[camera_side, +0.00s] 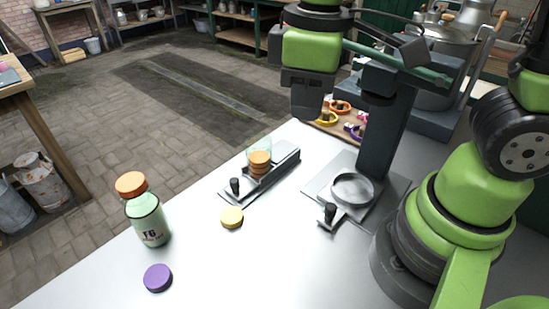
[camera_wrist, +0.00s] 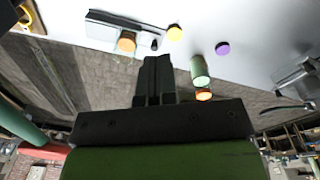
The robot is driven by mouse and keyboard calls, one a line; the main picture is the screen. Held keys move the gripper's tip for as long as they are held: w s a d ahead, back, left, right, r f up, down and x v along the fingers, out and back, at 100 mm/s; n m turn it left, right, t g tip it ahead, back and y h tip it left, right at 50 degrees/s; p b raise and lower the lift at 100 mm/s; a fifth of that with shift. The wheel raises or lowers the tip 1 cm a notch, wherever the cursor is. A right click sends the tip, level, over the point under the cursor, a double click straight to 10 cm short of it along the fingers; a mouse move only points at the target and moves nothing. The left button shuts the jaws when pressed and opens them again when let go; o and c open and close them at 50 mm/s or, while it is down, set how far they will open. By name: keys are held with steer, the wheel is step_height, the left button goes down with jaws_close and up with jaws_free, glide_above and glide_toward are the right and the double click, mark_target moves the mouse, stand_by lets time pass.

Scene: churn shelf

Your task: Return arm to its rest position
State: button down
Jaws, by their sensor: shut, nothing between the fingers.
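My gripper (camera_wrist: 156,80) shows in the wrist view with its two dark fingers together and nothing between them. In the side view my green and black arm stands over the right part of the white table (camera_side: 110,275). The gripper end (camera_side: 307,105) hangs above the table's back edge, clear of the things on it. Its fingertips are hard to make out there.
A green bottle with an orange cap (camera_side: 148,218) stands upright at left. A purple disc (camera_side: 157,278) and a yellow disc (camera_side: 232,217) lie nearby. A grey rail fixture (camera_side: 282,164) holds an orange-topped jar (camera_side: 260,161). A dark column (camera_side: 387,125) stands beside a round ring (camera_side: 352,189).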

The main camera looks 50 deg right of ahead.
steer(key=s+d+r+m+t+y, duration=0.2)
steer(key=s+d+r+m+t, duration=0.2)
steer(key=m, duration=0.5)
steer(key=shift+s+d+r+m+t, duration=0.3)
steer(key=shift+s+d+r+t, duration=0.1)
steer(key=shift+s+r+t, duration=1.2)
steer(key=shift+w+r+g, duration=0.15)
steer(key=shift+g, duration=0.15)
